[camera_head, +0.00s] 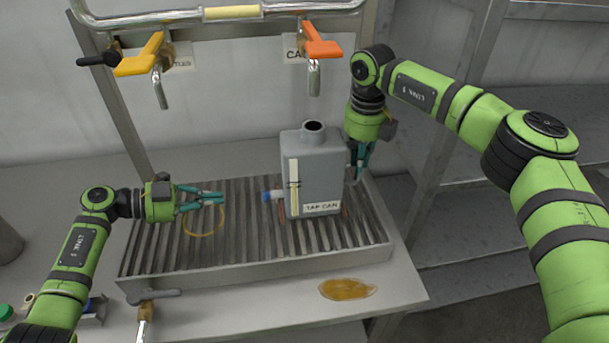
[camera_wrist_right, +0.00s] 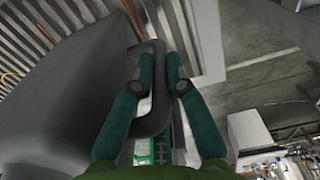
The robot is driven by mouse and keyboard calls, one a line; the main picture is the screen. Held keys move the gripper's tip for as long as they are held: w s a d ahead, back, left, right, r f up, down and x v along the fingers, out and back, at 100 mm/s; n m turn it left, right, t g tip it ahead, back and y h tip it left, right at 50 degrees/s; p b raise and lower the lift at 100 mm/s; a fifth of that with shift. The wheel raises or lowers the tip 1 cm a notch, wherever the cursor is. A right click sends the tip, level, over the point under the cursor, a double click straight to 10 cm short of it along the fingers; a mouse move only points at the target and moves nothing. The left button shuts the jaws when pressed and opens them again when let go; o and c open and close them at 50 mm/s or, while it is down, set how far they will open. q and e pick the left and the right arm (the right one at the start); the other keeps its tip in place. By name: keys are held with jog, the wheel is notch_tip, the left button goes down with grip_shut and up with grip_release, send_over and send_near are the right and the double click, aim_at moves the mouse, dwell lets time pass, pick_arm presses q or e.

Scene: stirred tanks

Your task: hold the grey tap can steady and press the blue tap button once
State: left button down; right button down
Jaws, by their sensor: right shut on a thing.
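The grey tap can (camera_head: 318,165) stands upright on the slatted drain tray, with a white label reading "TAP CAN" on its front. Its blue tap button (camera_head: 267,195) sticks out low on the left side. My right gripper (camera_head: 359,170) is at the can's right side, partly hidden in the head view. In the right wrist view, its teal fingers (camera_wrist_right: 155,75) are shut on the can's dark grey handle (camera_wrist_right: 158,100). My left gripper (camera_head: 222,197) looks shut and empty, pointing right at the blue button, with a clear gap between them.
The slatted drain tray (camera_head: 255,268) spans the bench. A yellow ring (camera_head: 204,234) lies below my left gripper. An amber puddle (camera_head: 347,289) is on the front ledge. Yellow (camera_head: 141,62) and orange (camera_head: 320,46) tap levers hang above. A handled tool (camera_head: 147,305) is at the front.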

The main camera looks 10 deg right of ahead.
aim_at(266, 195)
pick_arm(q)
jog(key=f+n+t, duration=0.1)
jog(key=w+f+n+t, duration=0.1)
jog(key=t, duration=0.1)
jog(key=shift+a+f+y, duration=0.1)
jog(key=shift+y, duration=0.2)
jog(key=shift+w+a+f+n+t, duration=0.1)
jog(key=shift+w+f+n+t, duration=0.15)
jog(key=shift+n+t, duration=0.45)
jog(key=t, duration=0.1)
jog(key=n+t+y, duration=0.1)
jog(key=shift+a+f+t, duration=0.15)
jog(key=shift+a+t, duration=0.25)
jog(key=shift+w+a+n+t+y, duration=0.1)
jog(key=shift+a+n+t+y, duration=0.3)
jog(key=shift+t, duration=0.3)
jog(key=shift+d, duration=0.1)
jog(key=shift+d, duration=0.1)
jog(key=shift+s+d, duration=0.2)
jog(key=shift+d, duration=4.15)
jog(key=shift+d, duration=0.4)
